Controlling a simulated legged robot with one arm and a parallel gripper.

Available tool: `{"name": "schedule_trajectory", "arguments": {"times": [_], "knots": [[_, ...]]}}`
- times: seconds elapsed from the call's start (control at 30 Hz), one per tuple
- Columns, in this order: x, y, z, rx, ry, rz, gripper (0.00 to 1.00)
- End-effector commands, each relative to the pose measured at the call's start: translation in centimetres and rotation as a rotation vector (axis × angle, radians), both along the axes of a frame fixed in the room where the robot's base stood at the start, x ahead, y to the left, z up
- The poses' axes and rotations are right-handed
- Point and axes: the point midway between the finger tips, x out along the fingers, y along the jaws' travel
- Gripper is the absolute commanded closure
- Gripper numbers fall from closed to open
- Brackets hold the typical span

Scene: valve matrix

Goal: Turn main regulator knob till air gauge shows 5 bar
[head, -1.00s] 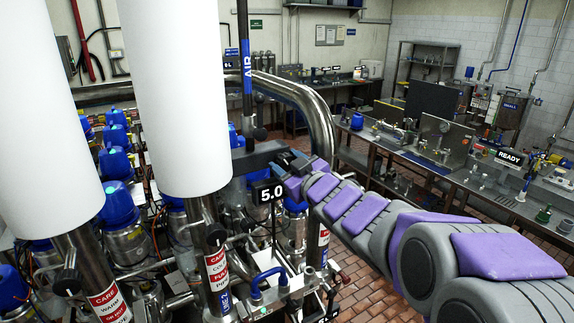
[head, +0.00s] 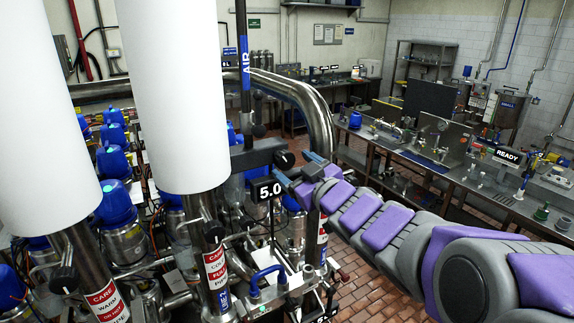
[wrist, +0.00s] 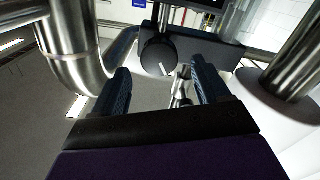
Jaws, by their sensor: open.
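The black regulator knob (head: 284,160) is on a dark housing (head: 250,155) below the blue AIR pipe. In the wrist view the round knob (wrist: 158,57) has a white pointer line towards its lower right. A black sign reading 5.0 (head: 269,191) stands just below the knob in the head view. My gripper (head: 300,169) is open and empty beside the knob on its right. In the wrist view my gripper (wrist: 160,66) has its fingers spread, with the knob ahead between their tips, nearer the left finger. The fingers seem apart from the knob.
Large steel pipes (head: 310,115) bend close behind the knob; one (wrist: 75,55) also stands left of my fingers in the wrist view. White cylinders (head: 170,90) and blue-capped valves (head: 115,203) crowd the left. A bench with a READY sign (head: 502,154) stands right.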

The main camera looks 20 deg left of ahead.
Motion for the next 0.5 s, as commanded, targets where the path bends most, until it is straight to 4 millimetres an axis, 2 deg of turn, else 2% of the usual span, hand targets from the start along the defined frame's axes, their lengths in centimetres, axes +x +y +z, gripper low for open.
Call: {"name": "schedule_trajectory", "arguments": {"times": [0.5], "knots": [[-5.8,-7.0,-0.1,0.000,0.001,-0.004,0.25]]}}
